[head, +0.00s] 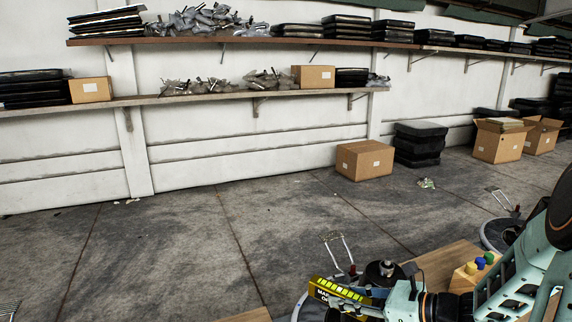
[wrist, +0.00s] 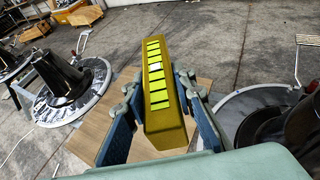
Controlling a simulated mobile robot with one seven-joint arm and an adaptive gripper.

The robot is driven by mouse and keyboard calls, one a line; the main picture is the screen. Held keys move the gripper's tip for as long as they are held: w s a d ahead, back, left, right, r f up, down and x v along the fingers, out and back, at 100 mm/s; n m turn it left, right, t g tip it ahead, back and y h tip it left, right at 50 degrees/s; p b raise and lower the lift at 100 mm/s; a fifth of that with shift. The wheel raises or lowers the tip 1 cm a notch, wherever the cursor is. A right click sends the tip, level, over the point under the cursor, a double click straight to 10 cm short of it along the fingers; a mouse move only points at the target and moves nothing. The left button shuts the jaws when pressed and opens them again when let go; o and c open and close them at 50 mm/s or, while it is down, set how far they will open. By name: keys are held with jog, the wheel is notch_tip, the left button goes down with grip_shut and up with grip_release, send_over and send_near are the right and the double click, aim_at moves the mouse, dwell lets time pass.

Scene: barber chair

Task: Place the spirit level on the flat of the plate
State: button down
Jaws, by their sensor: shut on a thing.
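The spirit level is a yellow bar with bright yellow-green stripes; it shows in the wrist view (wrist: 165,110) and at the bottom of the head view (head: 338,291). My gripper (wrist: 157,88) is shut on it, with a blue-grey finger on each side. The level is held lengthwise, pointing away from the wrist camera. Round grey chair-base plates with black columns stand at the right (wrist: 228,104) and left (wrist: 98,78) in the wrist view. I cannot tell which is the task's plate. The level appears apart from both plates. In the head view my arm hides much of the nearest base.
A brown board (wrist: 92,135) lies below the level between the two bases. A metal footrest frame (wrist: 300,42) rises beside the right base. Coloured knobs (head: 480,263) stand near my arm. Cardboard boxes (head: 364,160) line the wall; the open floor (head: 170,255) is clear.

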aim_at(345, 293)
notch_tip(345, 293, up, 14)
jog(key=p, duration=1.8)
jog(key=shift+r, duration=0.25)
jog(key=shift+f, duration=0.1)
